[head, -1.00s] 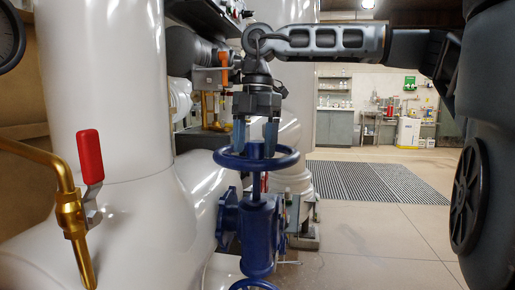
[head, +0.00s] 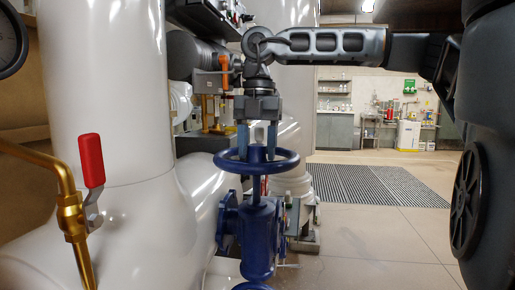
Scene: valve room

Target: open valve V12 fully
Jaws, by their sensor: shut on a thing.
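A blue valve with a round blue handwheel (head: 284,163) stands in the middle of the head view. Its blue body (head: 259,235) is below the wheel, joined by a stem. No V12 label is readable on it. My gripper (head: 257,140) points straight down from above, and its two blue fingers reach the handwheel on either side of the hub. It is shut on the handwheel. The exact contact is partly hidden by the wheel's rim.
Large white pipes (head: 105,100) fill the left side. A brass pipe with a red lever handle (head: 91,160) is near at left, and a gauge (head: 12,40) sits at the upper left. Open tiled floor and a striped grate (head: 360,186) lie to the right.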

